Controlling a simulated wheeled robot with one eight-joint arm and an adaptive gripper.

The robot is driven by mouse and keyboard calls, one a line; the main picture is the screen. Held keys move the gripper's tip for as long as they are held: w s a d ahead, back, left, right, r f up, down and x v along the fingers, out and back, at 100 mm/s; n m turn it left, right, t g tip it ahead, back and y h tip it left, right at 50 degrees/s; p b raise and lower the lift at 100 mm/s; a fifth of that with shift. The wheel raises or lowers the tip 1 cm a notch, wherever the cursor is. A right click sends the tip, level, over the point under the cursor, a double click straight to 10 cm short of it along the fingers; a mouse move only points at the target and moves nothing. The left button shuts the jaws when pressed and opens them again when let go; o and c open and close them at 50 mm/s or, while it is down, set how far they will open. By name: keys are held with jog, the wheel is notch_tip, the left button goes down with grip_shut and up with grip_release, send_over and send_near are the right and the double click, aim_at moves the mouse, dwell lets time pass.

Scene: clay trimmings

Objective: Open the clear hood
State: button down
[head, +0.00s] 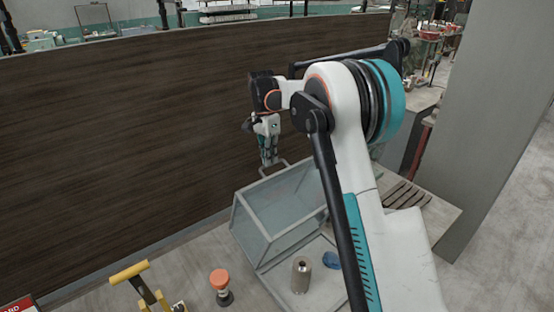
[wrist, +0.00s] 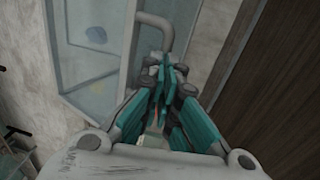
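The clear hood (head: 262,222) is a see-through box with a grey frame. In the head view it stands tipped up at the back of its pale base (head: 277,290), and the base's near part is uncovered. Its grey bar handle (head: 280,164) is on the upper far side; the wrist view shows the handle (wrist: 154,19) running down between my fingers. My gripper (head: 268,162) is at the handle, with its teal fingers (wrist: 160,85) close together around the bar. The exact contact is partly hidden by the fingers. My arm covers the hood's right side.
A brown cylinder (head: 301,275) and a blue lump (head: 332,260) are on the base. An orange-topped tool (head: 220,284) and a yellow-handled tool (head: 130,273) stand to the left. A dark wooden panel (head: 120,140) rises close behind the hood. A slatted surface (head: 406,194) is at the right.

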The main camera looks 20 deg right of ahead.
jog(key=shift+w+a+f+g, duration=0.2)
jog(key=shift+w+a+f, duration=0.1)
jog(key=shift+w+f, duration=0.3)
jog(key=shift+w+a+f+g, duration=0.25)
jog(key=shift+w+f, duration=0.2)
jog(key=shift+f, duration=0.15)
jog(key=c, duration=1.7)
grip_release()
jog(key=shift+w+f, duration=0.2)
jog(key=shift+w, duration=0.1)
jog(key=v, duration=1.2)
jog(key=shift+a+r, duration=0.1)
jog(key=shift+a, duration=0.05)
